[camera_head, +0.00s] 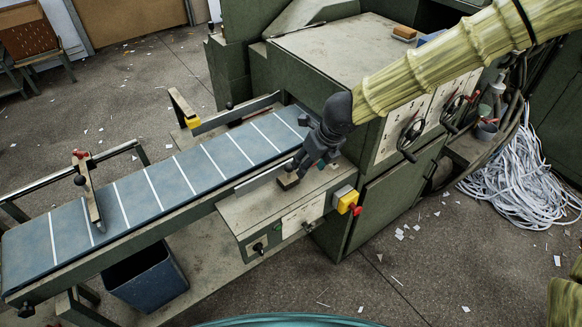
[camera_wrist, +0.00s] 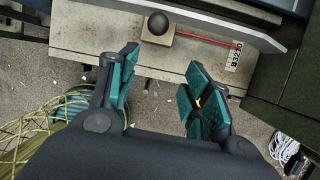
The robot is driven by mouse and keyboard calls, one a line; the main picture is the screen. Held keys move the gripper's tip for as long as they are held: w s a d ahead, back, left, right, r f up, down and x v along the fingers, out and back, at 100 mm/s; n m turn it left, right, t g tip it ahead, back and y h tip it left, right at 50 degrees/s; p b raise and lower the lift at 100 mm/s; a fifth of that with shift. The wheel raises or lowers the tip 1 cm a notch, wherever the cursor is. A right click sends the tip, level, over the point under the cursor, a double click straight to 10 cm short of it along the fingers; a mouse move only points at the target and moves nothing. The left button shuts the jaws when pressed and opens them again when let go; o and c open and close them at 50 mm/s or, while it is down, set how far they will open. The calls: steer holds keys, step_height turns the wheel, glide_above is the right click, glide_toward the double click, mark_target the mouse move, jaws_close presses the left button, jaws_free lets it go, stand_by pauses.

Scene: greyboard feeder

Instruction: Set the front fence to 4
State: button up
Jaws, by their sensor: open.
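The front fence (camera_head: 262,180) is a light metal strip along the near edge of the blue belt; its pale face also shows in the wrist view (camera_wrist: 215,22). A small beige block (camera_wrist: 157,36) with a black ball knob (camera_wrist: 158,22) sits beside it on the grey-green ledge. A thin red line runs from the block toward a small plate of dark digits (camera_wrist: 236,57), too small to read surely. My gripper (camera_wrist: 162,70) is open and empty, its two green-padded fingers apart, just short of the knob in the wrist view. In the head view my gripper (camera_head: 304,163) is over the block.
The blue belt (camera_head: 178,182) with white stripes runs to the lower left. A rear fence (camera_head: 235,114) lies across it, and a wooden arm with a red knob (camera_head: 88,190) stands over it. A yellow switch box with red button (camera_head: 346,199) is close right of the ledge.

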step_height(320, 180, up, 4)
steer(key=w+a+m, duration=0.1)
steer(key=a+m, duration=0.1)
steer(key=shift+y, duration=0.4)
steer(key=x, duration=1)
steer(key=shift+w+f+b, duration=0.3)
steer(key=shift+w+f, duration=0.05)
steer(key=shift+w, duration=0.05)
jaws_close()
